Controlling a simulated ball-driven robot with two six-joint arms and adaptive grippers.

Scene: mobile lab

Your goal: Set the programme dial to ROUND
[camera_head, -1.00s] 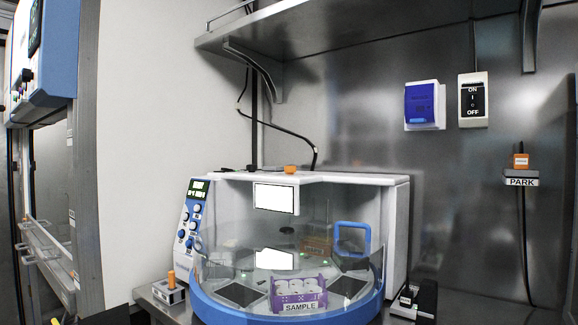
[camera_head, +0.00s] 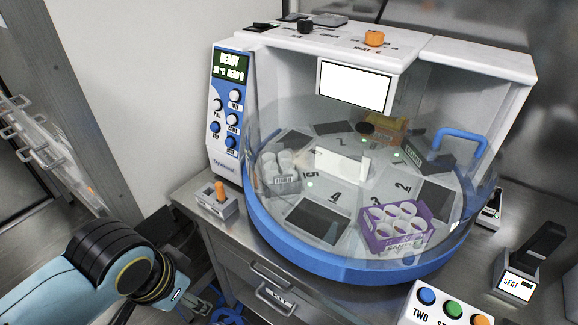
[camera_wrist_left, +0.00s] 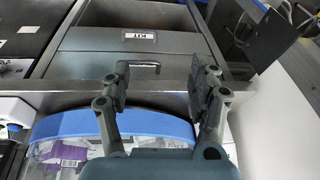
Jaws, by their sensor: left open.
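The white-and-blue machine (camera_head: 480,62) stands on a metal bench. Its top carries an orange knob (camera_head: 374,38) with small print I cannot read fully and a black knob (camera_head: 305,26) further left. No ROUND mark is legible, and I cannot tell which knob is the programme dial. The front panel (camera_head: 228,100) has a screen reading READY and several round buttons. My left arm comes in at lower left; its gripper (camera_wrist_left: 160,80) is open and empty in the left wrist view, in front of a drawer, well away from the knobs. My right gripper is out of view.
A clear cover with a blue handle (camera_head: 462,136) fronts the machine, over a purple rack (camera_head: 392,228). A small orange-knobbed box (camera_head: 220,200) stands left of it. A SEAT block (camera_head: 520,280) and a button box (camera_head: 440,307) stand at right. A drawer (camera_wrist_left: 130,62) is below.

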